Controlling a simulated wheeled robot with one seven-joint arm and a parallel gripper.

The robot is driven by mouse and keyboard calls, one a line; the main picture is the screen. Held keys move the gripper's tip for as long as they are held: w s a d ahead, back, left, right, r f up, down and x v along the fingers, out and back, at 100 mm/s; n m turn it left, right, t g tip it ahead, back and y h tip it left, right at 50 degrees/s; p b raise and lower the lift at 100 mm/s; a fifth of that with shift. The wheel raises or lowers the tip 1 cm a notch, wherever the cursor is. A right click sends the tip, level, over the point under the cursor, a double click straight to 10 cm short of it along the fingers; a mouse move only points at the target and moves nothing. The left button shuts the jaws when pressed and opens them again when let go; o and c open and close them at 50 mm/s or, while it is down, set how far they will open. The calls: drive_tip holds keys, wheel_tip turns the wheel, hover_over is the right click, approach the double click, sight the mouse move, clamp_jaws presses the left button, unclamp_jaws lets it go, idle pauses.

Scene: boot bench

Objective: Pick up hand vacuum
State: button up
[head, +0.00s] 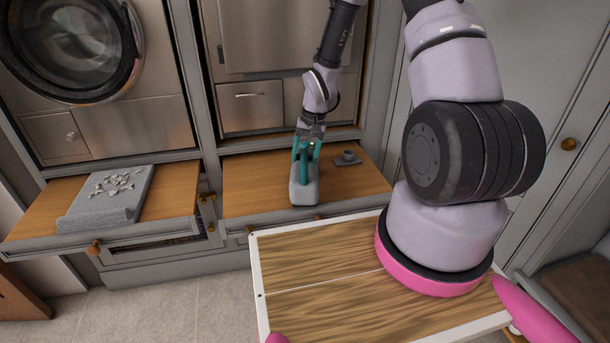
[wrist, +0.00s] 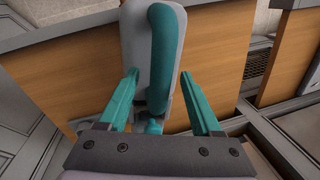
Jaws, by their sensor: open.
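The hand vacuum (head: 304,192) has a grey body and a teal handle, and is on the middle pull-out wooden shelf. In the wrist view the vacuum (wrist: 132,28) lies straight ahead, with its teal handle (wrist: 165,45) running between my fingers. My gripper (head: 305,157) is above the vacuum from behind, pointing down at it. Its two teal fingers are open in the wrist view (wrist: 159,75), one on each side of the handle, with gaps visible. The near end of the vacuum is partly hidden by the gripper's base.
A small dark cup on a saucer (head: 347,159) stands just right of the vacuum on the wooden shelf (head: 250,185). The left shelf (head: 40,208) holds a grey folded cloth (head: 100,208) with small pale pieces on top. Cabinet fronts rise behind the shelves.

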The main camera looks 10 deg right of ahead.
drive_tip(key=shift+a+f, duration=0.1)
drive_tip(key=shift+f, duration=0.3)
clamp_jaws()
drive_tip(key=shift+r, duration=0.1)
idle(1.1)
